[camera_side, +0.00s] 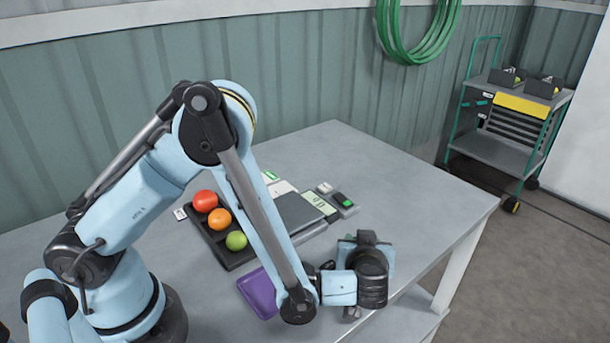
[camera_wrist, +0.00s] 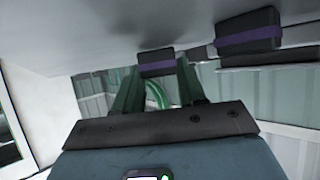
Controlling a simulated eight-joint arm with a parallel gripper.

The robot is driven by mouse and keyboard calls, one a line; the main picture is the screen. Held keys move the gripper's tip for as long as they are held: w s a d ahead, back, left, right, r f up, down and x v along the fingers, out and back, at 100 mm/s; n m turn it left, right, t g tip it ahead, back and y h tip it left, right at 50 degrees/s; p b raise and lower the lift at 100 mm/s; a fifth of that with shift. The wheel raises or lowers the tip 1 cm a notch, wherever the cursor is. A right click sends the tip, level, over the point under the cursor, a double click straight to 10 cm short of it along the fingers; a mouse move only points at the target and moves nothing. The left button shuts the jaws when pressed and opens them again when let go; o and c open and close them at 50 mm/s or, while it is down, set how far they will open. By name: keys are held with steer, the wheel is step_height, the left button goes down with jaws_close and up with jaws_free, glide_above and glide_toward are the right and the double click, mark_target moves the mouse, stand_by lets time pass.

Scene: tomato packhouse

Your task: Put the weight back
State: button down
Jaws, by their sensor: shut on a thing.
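In the wrist view my gripper (camera_wrist: 160,72) is shut on a dark block with a purple band (camera_wrist: 156,57), which looks like the weight. A second dark block with a purple band (camera_wrist: 247,32) is to the right, apart from my fingers. In the side view my wrist is low at the table's front right, and my fingers and the held block are mostly hidden there. A scale with a grey plate (camera_side: 300,213) stands behind my forearm.
A dark tray (camera_side: 240,257) holds a red, an orange and a green tomato. A small device with a green button (camera_side: 345,203) stands by the scale. The grey table's right part (camera_side: 430,203) is clear. A trolley (camera_side: 510,150) stands beyond it.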

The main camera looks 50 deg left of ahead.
steer(key=shift+f, duration=0.1)
steer(key=c, duration=0.6)
jaws_free()
steer(key=shift+c, duration=0.2)
steer(key=shift+r, duration=0.5)
steer(key=v, duration=1.2)
steer(key=s+a+r+m+h, duration=0.2)
steer(key=a+r+m+h, duration=0.1)
steer(key=a, duration=0.5)
steer(key=s+a+r+m+g+h, duration=0.1)
steer(key=s+a+r+m+h, duration=0.1)
steer(key=a+m+h, duration=0.3)
steer(key=shift+s+a+r+m+h, duration=0.45)
steer(key=shift+a+r, duration=0.3)
steer(key=shift+a, duration=1.2)
